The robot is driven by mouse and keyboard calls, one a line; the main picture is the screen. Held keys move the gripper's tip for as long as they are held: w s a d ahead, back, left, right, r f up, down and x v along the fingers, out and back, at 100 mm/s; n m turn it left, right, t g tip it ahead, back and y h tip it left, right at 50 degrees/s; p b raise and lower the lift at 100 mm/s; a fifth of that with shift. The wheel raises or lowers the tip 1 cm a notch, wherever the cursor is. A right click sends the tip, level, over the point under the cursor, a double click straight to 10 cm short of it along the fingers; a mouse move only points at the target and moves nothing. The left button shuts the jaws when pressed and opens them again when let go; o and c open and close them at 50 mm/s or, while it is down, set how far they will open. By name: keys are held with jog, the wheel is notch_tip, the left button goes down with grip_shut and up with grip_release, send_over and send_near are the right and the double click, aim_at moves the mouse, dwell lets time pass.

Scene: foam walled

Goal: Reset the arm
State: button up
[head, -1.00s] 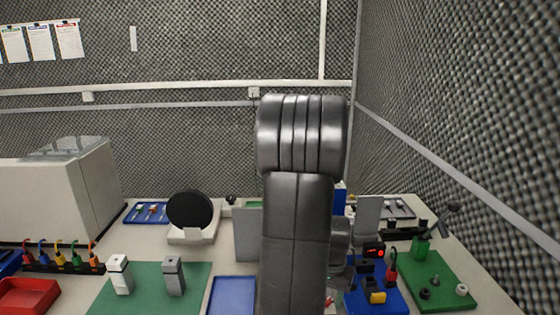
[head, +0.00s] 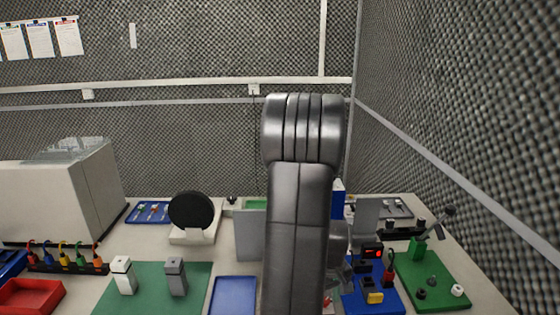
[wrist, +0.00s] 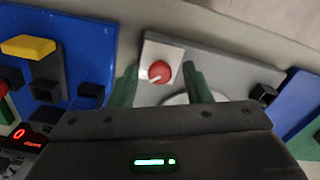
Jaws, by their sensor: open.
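My arm (head: 300,200) stands upright in the middle of the head view, in front of the bench, and its own links hide most of my gripper there. In the wrist view my gripper (wrist: 161,78) is open, with its two green fingers apart and nothing held between them. A red knob (wrist: 160,71) on a light grey plate shows between and beyond the fingertips. I cannot tell how far the fingertips are from it.
A blue board (head: 373,299) with black and yellow blocks and a green board (head: 432,280) lie to the right. Left are a green mat (head: 150,292) with two upright blocks, a blue tray (head: 233,296) and a black disc (head: 190,210) on a stand. A foam wall (head: 470,110) rises at right.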

jog(key=shift+n+p, duration=0.7)
jog(key=shift+n, duration=1)
jog(key=shift+r, duration=0.1)
